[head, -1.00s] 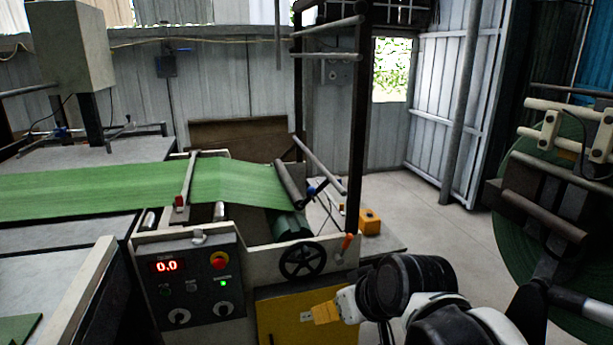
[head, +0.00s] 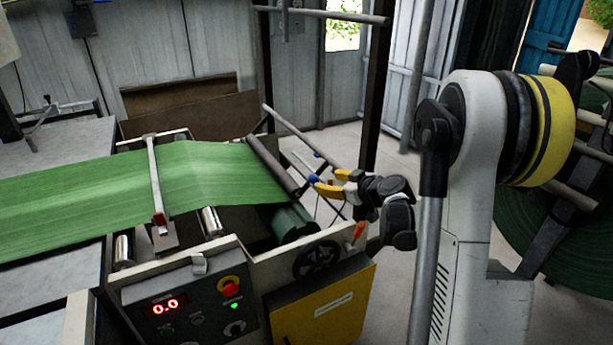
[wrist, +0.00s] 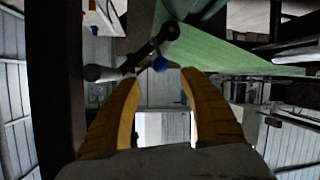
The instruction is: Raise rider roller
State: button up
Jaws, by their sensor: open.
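The rider roller (head: 275,166) is a dark bar at the right end of the green web (head: 210,172), above a green roll (head: 294,222). A lever with a blue knob (head: 312,178) is at its right end. My gripper (head: 324,183) has yellow fingers and is close to this knob, to the right of the roller. In the wrist view my open gripper (wrist: 160,76) has the blue knob (wrist: 160,64) between and just beyond its fingertips. The fingers look empty. I cannot tell whether either finger touches the knob.
A control panel (head: 195,305) with a red 0.0 display and a black handwheel (head: 316,258) are below. A dark upright post (head: 376,90) stands behind my gripper. A large green reel (head: 540,225) is at the right. Open floor (head: 400,285) lies between.

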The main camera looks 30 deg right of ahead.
aim_at(316, 179)
jog(key=b+x, duration=0.2)
jog(key=x, duration=0.7)
grip_shut()
